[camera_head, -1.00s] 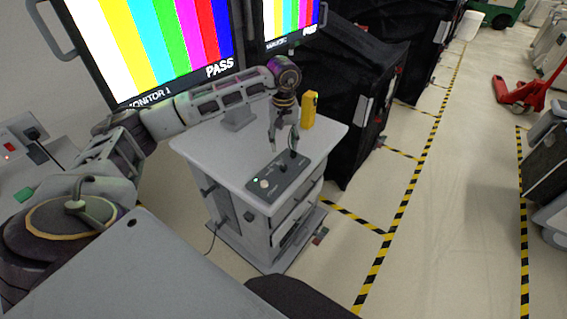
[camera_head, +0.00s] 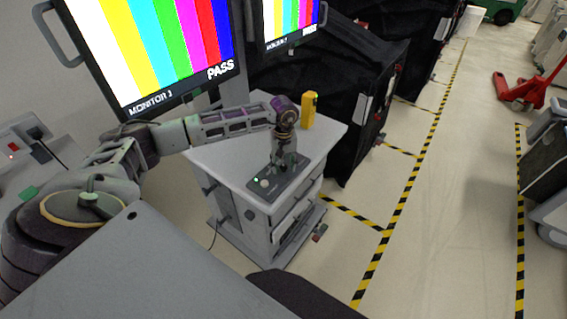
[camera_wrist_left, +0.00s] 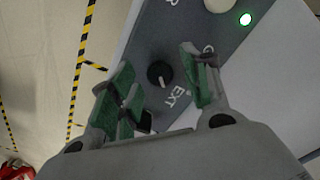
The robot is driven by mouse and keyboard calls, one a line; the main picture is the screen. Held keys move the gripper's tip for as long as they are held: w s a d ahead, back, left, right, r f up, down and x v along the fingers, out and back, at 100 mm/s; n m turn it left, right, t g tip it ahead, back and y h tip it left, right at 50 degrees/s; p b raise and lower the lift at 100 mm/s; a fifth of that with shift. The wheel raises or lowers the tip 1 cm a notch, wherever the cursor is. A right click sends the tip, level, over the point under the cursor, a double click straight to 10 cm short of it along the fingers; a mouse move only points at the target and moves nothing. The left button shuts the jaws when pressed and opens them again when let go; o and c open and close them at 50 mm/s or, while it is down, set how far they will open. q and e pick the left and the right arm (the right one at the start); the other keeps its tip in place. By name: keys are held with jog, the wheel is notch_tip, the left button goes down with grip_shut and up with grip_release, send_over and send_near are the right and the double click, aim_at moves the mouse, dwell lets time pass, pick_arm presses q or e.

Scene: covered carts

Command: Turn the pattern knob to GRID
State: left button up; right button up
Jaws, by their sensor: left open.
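The pattern knob (camera_wrist_left: 159,74) is small, round and black, with a white mark on its lower edge in the left wrist view. It sits on a grey control panel (camera_wrist_left: 143,54) with lettering around it; EXT is readable just below right of the knob. My left gripper (camera_wrist_left: 158,65) is open, its green-padded fingers on either side of the knob, with gaps left. In the head view the left gripper (camera_head: 288,166) is above the far end of the panel (camera_head: 268,192) and hides the knob. My right gripper is not in view.
The panel lies on a grey cart (camera_head: 225,160). A yellow object (camera_head: 309,110) stands behind the gripper. Two monitors show colour bars and PASS, the nearer one (camera_head: 150,50) left of the cart.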

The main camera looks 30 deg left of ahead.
pick_arm(q)
jog(key=c, duration=1)
jog(key=shift+c, duration=0.2)
jog(key=shift+f, duration=0.1)
